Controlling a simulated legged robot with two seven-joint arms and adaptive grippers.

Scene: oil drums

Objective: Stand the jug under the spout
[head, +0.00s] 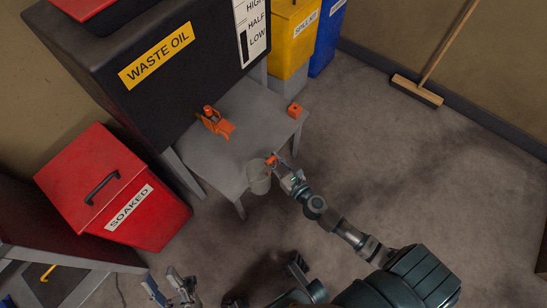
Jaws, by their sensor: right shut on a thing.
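A pale grey jug (259,180) is at the front right edge of the low grey stand (222,160). My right gripper (276,165) is shut on the jug at its right side, by a small orange part. I cannot tell whether the jug touches the stand or hangs just above its edge. The orange spout (216,124) sticks out low from the front of the black waste oil tank (165,75), up and left of the jug. My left gripper (168,286) is low at the left, with its fingers apart and empty.
A small orange block (295,110) sits on the stand's right corner. A red soaked bin (125,195) stands left of the stand. Yellow (289,45) and blue (326,40) bins stand behind, and a broom (418,88) leans at the back right. The floor at right is clear.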

